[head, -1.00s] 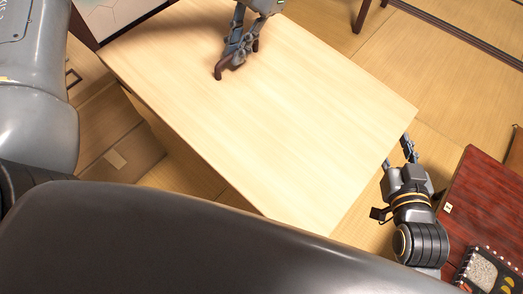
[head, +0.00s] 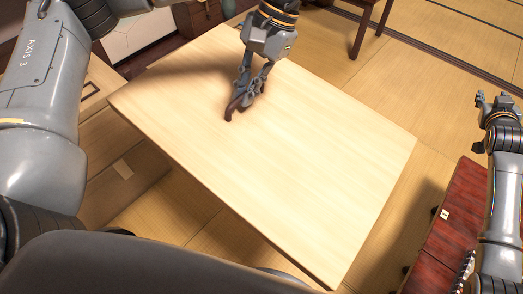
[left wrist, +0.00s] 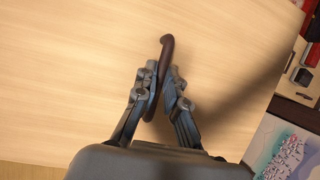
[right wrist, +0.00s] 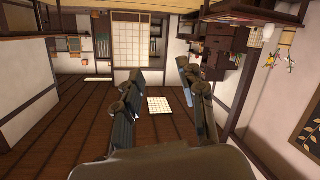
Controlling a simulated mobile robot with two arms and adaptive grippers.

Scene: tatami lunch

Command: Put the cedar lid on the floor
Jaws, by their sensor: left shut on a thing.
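The cedar lid (head: 310,170) is a wide, pale wooden panel with a dark curved handle (head: 229,115). It fills the middle of the head view and casts a shadow on the mats at its right. My left gripper (head: 242,104) is shut on the handle, which also shows between its fingers in the left wrist view (left wrist: 166,45). My right gripper (head: 489,98) is apart from the lid, at the far right. Its fingers are spread and empty in the right wrist view (right wrist: 160,85). How high the lid stands above the floor is hard to tell.
Tatami floor (head: 450,75) is clear beyond the lid's far right side. A red-brown wooden chest (head: 455,215) stands at the right. A brown box-like thing (head: 118,190) lies at the lower left, partly hidden by the lid. Dark furniture legs (head: 360,35) stand at the top.

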